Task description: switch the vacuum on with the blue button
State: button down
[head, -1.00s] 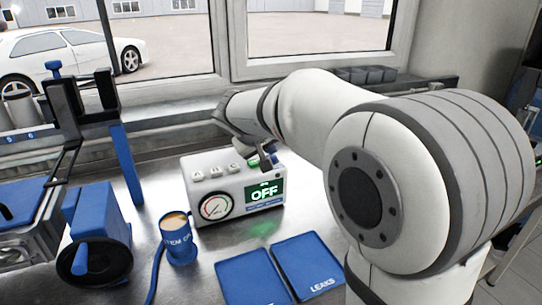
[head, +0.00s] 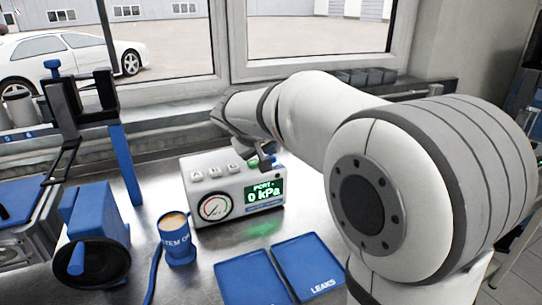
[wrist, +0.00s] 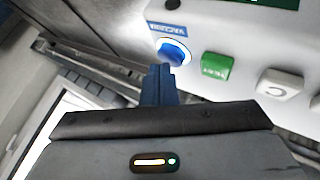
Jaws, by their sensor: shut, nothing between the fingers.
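The vacuum unit (head: 234,182) is a white box on the steel bench, with a round gauge (head: 215,207) and a green-lit screen (head: 263,193) reading "0 kPa". In the wrist view its blue button (wrist: 174,52) has a bright lit ring, with a green button (wrist: 216,66) beside it. My gripper (wrist: 160,70) is shut and empty, its fingertips just short of or at the edge of the blue button; I cannot tell if they touch. In the head view my gripper (head: 265,161) is over the top of the unit and partly hides the buttons.
A blue cup-like holder (head: 177,240) with a hose stands left of the unit. Two blue trays (head: 307,266) lie in front, one marked "LEAKS". A blue cranked fixture (head: 95,235) stands at the left. A window sill with dark bins (head: 365,76) runs behind.

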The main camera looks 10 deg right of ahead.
jog(key=shift+r, duration=0.15)
jog(key=shift+r+p, duration=1.8)
jog(key=shift+r, duration=1.2)
jog(key=s+f+g+y+p, duration=0.2)
jog(key=s+f, duration=0.3)
jog(key=s, duration=0.9)
jog(key=s+f+m+g+y+p, duration=0.1)
jog(key=s+f, duration=0.4)
jog(key=s, duration=0.9)
jog(key=g+y+p, duration=0.1)
jog(key=y+p, duration=0.1)
jog(key=shift+s+d+f+m+g+y, duration=0.3)
jog(key=shift+s+d+f+g, duration=0.05)
jog(key=shift+d+g, duration=0.05)
